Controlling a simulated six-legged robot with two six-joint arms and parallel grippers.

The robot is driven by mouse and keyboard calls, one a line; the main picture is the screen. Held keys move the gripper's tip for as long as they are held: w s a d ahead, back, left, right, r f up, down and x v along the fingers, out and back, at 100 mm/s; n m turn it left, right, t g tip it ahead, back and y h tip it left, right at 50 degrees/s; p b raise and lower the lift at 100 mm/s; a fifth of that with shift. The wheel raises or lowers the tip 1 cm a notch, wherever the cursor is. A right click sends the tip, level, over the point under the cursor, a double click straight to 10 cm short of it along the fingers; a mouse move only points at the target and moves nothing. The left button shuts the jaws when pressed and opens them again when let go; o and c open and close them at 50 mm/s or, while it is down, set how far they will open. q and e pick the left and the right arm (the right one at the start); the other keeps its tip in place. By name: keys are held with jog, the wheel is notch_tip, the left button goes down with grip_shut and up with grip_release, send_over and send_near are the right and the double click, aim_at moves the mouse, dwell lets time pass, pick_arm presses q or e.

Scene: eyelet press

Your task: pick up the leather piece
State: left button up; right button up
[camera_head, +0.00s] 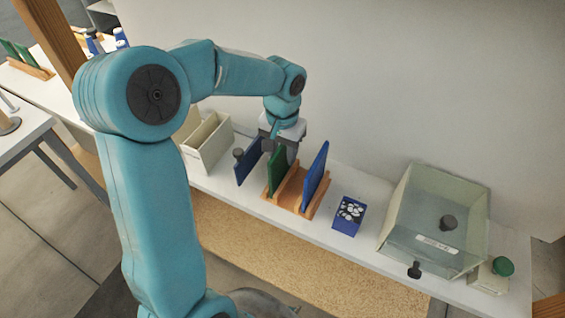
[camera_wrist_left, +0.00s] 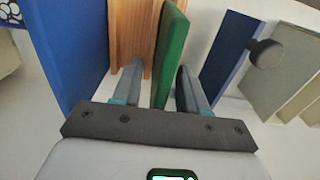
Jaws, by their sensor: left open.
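A thin green upright piece (camera_head: 277,170), which looks like the leather piece, stands in a wooden rack (camera_head: 289,190). A blue upright piece (camera_head: 316,178) stands in the same rack to its right. My left gripper (camera_head: 281,150) reaches down at the green piece from behind. In the left wrist view, the open fingers (camera_wrist_left: 159,85) stand on either side of the green piece (camera_wrist_left: 172,50), with a visible gap on the left side. Whether the right finger touches it I cannot tell. My right gripper is not in view.
Left of the rack is a blue panel (camera_head: 248,160) with a dark knob (camera_head: 238,153), then a cream bin (camera_head: 207,145). To the right are a blue box of pale bits (camera_head: 348,214), a clear-walled case (camera_head: 430,222) and a green button (camera_head: 503,265). A wall stands behind the narrow shelf.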

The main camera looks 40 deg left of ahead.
pick_arm(q)
jog(key=shift+f, duration=0.25)
jog(key=shift+s+a, duration=0.1)
jog(key=shift+s, duration=0.1)
jog(key=shift+w, duration=0.15)
grip_shut()
jog(key=shift+r, duration=0.1)
